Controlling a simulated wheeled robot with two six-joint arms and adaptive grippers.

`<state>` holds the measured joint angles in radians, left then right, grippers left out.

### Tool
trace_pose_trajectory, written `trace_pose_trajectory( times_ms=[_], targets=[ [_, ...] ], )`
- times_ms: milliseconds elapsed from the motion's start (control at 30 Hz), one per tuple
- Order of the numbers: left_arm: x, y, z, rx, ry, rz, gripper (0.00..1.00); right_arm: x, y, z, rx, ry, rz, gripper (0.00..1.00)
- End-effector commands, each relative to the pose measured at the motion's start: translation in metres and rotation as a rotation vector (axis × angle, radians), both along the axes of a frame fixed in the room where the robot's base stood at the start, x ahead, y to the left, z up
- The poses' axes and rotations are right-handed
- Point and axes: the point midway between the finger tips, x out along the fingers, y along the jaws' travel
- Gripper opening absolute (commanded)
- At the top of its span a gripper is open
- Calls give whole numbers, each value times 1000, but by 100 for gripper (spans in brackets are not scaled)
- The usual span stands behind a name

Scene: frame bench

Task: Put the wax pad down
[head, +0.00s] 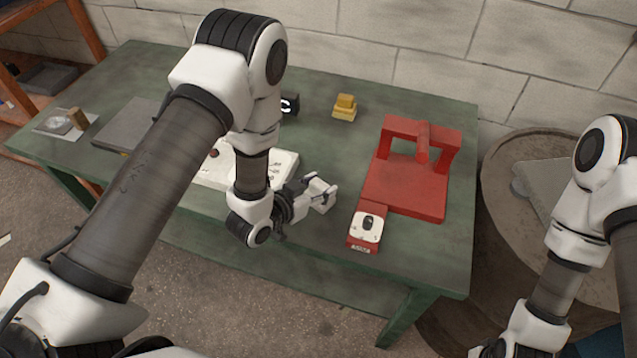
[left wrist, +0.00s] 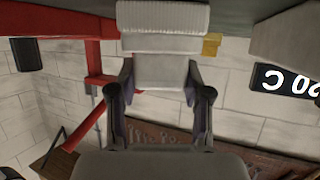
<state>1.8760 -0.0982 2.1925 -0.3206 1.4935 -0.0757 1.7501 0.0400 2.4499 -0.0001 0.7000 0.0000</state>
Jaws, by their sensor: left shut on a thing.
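My left gripper (head: 322,194) is above the front middle of the green bench, left of the red frame. In the left wrist view its two fingers (left wrist: 160,105) are closed on a pale grey-white block, which I take for the wax pad (left wrist: 165,72). A ribbed white part shows at the block's far end. In the head view only a small pale piece shows at the fingertips. I cannot tell whether the pad touches the bench. My right arm comes in at the right; its fingers are out of the picture.
A red frame with a crossbar (head: 405,190) stands at the bench's right. A small red box with a white top (head: 366,228) sits before it. A yellow block (head: 345,107) is behind. A white board (head: 225,172) lies left of the gripper. The bench's (head: 320,258) front edge is near.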

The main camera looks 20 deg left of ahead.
Motion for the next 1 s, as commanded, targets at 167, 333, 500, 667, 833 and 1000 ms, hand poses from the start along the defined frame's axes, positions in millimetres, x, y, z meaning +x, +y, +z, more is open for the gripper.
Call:
trace_pose_trajectory(
  times_ms=[167, 333, 500, 667, 833, 1000],
  targets=[
    [0, 0, -3, 0, 0, 0, 56, 0, 0, -3, 0, 0, 0, 40],
    [0, 0, -3, 0, 0, 0, 74, 0, 0, -2, 0, 0, 0, 40],
    [0, 0, -2, 1, 0, 0, 74, 0, 0, -2, 0, 0, 0, 40],
    [-8, 5, 2, 0, 2, 1, 74, 0, 0, -5, 0, 0, 0, 40],
    [-42, 21, 14, -2, 4, 5, 74, 0, 0, -18, 0, 0, 0, 40],
    [-81, 38, 41, -4, 5, 4, 74, -1, 0, -14, 0, 1, 0, 40]
  ],
)
